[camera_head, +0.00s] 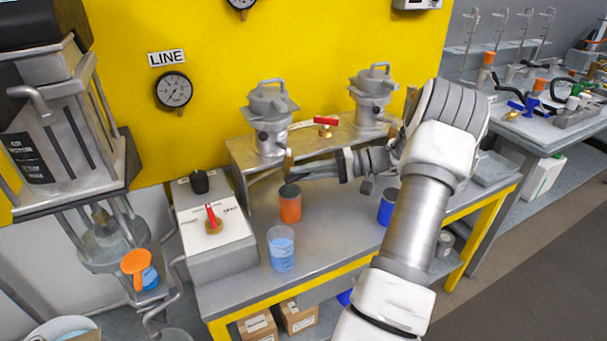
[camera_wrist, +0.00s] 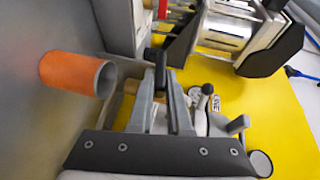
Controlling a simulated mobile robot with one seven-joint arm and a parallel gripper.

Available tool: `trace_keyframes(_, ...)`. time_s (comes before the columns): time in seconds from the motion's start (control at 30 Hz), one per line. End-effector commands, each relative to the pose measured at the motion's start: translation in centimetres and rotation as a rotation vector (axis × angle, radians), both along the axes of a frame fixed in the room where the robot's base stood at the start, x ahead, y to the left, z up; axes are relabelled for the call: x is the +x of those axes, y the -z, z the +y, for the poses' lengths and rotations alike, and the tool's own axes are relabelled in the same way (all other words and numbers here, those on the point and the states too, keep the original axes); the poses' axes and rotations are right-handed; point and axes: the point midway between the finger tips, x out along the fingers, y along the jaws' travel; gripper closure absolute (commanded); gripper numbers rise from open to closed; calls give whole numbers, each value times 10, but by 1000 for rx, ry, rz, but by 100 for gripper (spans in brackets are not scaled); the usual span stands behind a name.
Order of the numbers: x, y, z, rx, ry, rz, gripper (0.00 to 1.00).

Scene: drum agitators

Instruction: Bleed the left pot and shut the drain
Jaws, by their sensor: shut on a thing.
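The left pot (camera_head: 270,120) is a grey lidded vessel on a raised shelf. A brass-coloured drain (camera_head: 288,158) hangs at the shelf edge below it. My gripper (camera_head: 289,177) reaches in from the right, just below this drain and above an orange cup (camera_head: 290,206). In the wrist view my gripper (camera_wrist: 161,80) is shut on a small dark handle (camera_wrist: 160,58), which appears to be the drain's. The orange cup also shows there (camera_wrist: 72,72), apart from the fingers. The handle's joint to the drain is hidden.
The right pot (camera_head: 372,100) and a red-handled valve (camera_head: 326,122) stand on the same shelf. A blue-filled beaker (camera_head: 281,250) stands in front, a blue cup (camera_head: 387,209) behind my arm. A grey box with a red handle (camera_head: 213,217) is at left.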

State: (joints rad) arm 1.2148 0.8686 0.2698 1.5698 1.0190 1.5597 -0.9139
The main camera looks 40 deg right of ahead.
Motion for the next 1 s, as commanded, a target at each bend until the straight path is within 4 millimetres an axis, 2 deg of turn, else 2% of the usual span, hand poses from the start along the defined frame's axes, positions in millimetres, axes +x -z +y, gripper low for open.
trace_keyframes(0.4,0,4,0,179,0,-43,100)
trace_keyframes(0.93,0,4,0,201,1,-48,100)
trace_keyframes(0.97,0,4,0,201,1,-48,82)
trace_keyframes(1.0,0,4,0,201,1,-49,75)
